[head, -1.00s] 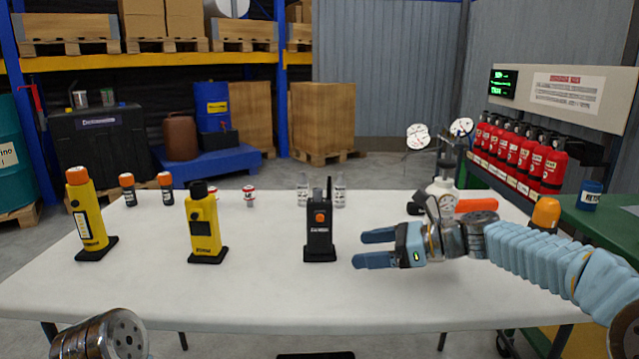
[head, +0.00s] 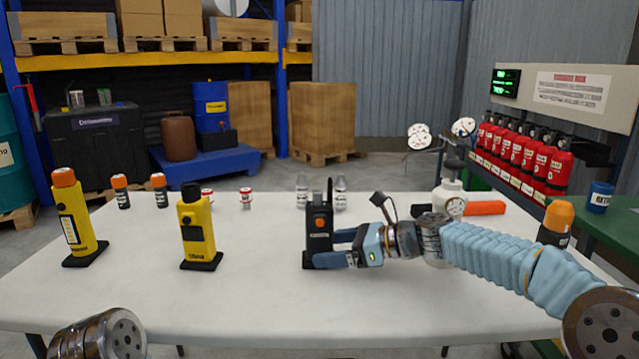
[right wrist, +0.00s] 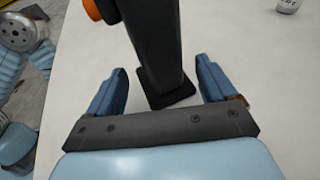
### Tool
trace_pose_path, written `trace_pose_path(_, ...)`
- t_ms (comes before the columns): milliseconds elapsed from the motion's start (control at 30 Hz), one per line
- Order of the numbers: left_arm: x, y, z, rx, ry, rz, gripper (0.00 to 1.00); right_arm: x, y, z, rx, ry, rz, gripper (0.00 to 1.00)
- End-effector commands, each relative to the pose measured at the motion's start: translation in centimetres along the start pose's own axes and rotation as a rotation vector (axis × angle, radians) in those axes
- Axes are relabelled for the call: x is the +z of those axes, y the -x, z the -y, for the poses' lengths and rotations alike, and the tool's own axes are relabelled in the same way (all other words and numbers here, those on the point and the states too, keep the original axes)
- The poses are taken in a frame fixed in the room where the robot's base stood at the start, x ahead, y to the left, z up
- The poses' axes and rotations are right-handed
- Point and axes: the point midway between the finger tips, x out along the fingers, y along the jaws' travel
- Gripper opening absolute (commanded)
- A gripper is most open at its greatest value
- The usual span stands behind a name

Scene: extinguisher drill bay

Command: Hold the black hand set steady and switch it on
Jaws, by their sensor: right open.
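The black hand set (head: 319,225) stands upright on the white table, with an orange knob on its front and an antenna on top. It also shows in the right wrist view (right wrist: 158,45), where its base is just beyond and between the fingertips. My right gripper (head: 338,248) is open at the right side of the hand set, low near its base. In the right wrist view the right gripper (right wrist: 163,85) has a finger on each side of the hand set, with gaps visible. Of my left arm, only a rounded metal part shows at the lower left; the left gripper is out of view.
Two yellow hand sets (head: 75,220) (head: 197,230) stand to the left on the white table (head: 260,295). Orange-capped cylinders (head: 121,192), red-and-white small items (head: 246,198) and clear bottles (head: 302,190) stand behind. A white gauge bottle (head: 450,200) is behind my right arm. The front table area is clear.

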Motion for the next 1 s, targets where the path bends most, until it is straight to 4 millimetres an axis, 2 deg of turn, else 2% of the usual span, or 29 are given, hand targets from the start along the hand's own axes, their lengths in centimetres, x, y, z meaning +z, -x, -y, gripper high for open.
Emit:
trace_pose_path(200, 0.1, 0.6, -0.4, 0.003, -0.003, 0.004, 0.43, 0.1, -1.7, 0.0, 0.0, -0.002, 0.0, 0.85)
trace_pose_path(533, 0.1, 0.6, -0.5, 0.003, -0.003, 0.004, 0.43, 0.0, -1.9, 0.0, 0.0, -0.001, 0.001, 0.85)
trace_pose_path(900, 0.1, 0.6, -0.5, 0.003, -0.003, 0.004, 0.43, 0.0, -1.9, 0.0, 0.0, -0.001, 0.0, 0.28)
trace_pose_path(967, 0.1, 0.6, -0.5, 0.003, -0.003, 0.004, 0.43, 0.0, -1.9, 0.0, 0.0, -0.001, 0.0, 0.2)
trace_pose_path(1000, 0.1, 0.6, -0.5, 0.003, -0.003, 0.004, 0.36, 0.0, -1.9, 0.0, 0.0, -0.001, 0.0, 0.2)
